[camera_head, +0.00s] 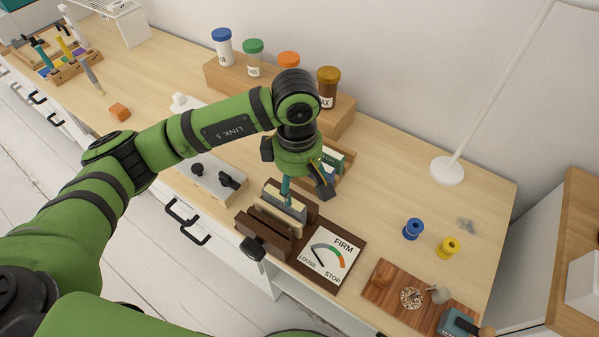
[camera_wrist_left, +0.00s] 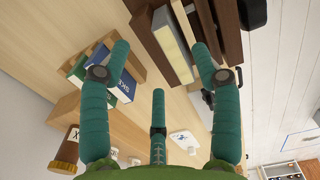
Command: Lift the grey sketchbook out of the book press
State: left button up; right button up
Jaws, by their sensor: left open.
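The book press (camera_head: 262,231) is dark brown wood with a black knob at its front, near the desk's front edge. The grey sketchbook (camera_head: 287,204) stands on edge in it, partly covered by my gripper. In the left wrist view the sketchbook (camera_wrist_left: 172,48) shows a pale page block and a grey cover beside the press's dark boards (camera_wrist_left: 221,30). My left gripper (camera_head: 300,188) is above the press, its teal fingers spread and empty. In the wrist view the open fingers (camera_wrist_left: 160,62) lie on either side of the sketchbook's near end, apart from it as far as I can tell.
A dial card (camera_head: 330,252) marked LOOSE, FIRM and STOP lies beside the press. A wooden holder with books (camera_head: 335,160) is just behind. Lidded jars stand on a wooden riser (camera_head: 345,118). Blue (camera_head: 413,229) and yellow (camera_head: 448,246) spools and a small board (camera_head: 385,285) are at right.

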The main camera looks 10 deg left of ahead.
aim_at(297, 203)
pick_arm(q)
jog(key=shift+w+a+f, duration=0.1)
jog(key=shift+a+f, duration=0.05)
jog(key=shift+a, duration=0.2)
notch_tip(297, 203, down, 6)
jog(key=shift+r+p, duration=0.25)
jog(key=shift+p, duration=0.6)
jog(key=shift+d+f, duration=0.1)
jog(key=shift+f, duration=0.45)
grip_shut()
jog(key=c, duration=1)
grip_release()
jog(key=shift+c, duration=0.5)
